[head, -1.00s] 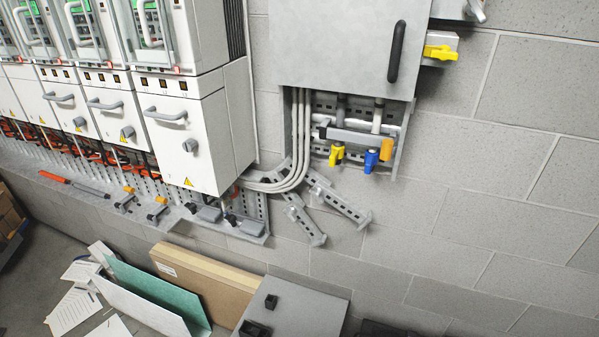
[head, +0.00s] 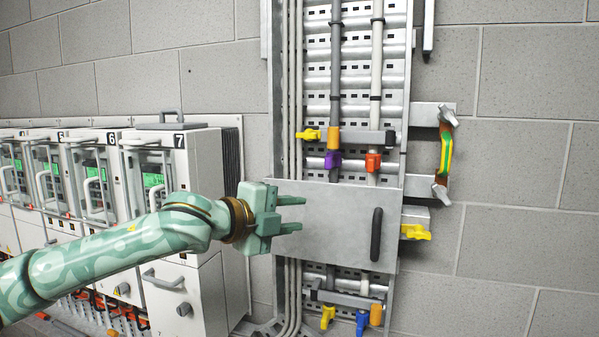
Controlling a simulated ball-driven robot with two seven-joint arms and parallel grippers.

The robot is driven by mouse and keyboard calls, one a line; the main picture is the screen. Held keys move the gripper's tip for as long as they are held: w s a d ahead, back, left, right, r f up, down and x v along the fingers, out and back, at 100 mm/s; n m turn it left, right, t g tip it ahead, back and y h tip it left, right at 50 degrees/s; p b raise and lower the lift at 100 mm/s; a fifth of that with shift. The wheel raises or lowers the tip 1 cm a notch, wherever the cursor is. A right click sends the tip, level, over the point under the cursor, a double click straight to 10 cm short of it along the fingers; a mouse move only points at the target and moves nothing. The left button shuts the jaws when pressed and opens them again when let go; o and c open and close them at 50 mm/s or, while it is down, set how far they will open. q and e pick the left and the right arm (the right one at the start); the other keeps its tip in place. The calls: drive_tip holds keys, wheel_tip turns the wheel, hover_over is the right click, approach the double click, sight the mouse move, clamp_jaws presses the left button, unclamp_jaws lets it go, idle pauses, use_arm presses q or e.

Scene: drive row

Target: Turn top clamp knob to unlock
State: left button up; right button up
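The top clamp knob (head: 448,115) is a grey winged knob on a short grey bracket (head: 426,115), at the right of the panel in the head view. A green-and-yellow strap (head: 445,150) runs down from it to a similar lower grey knob (head: 440,189). My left gripper (head: 302,213) reaches in from the left, its two fingers apart and pointing right, with nothing between them. It is in front of the grey cover plate's left part, well left of and below the top knob. My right gripper is not in view.
The grey cover plate (head: 330,218) has a black upright handle (head: 377,234). A yellow knob (head: 415,232) sits right of it. White drive cabinets (head: 202,175) stand left. The right wall is bare.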

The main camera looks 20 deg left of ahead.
use_arm(q)
drive_tip(key=a+r+n+t, duration=0.1)
drive_tip(key=a+r+t, duration=0.2)
drive_tip(key=a+r, duration=0.8)
drive_tip(key=p, duration=0.5)
approach(303, 136)
drive_tip(key=shift+y, duration=0.3)
drive_tip(key=x, duration=0.8)
drive_tip(key=shift+d+r, duration=0.2)
drive_tip(key=shift+r, duration=0.05)
drive_tip(key=shift+w+d+f, duration=0.1)
drive_tip(key=shift+w, duration=0.2)
clamp_jaws()
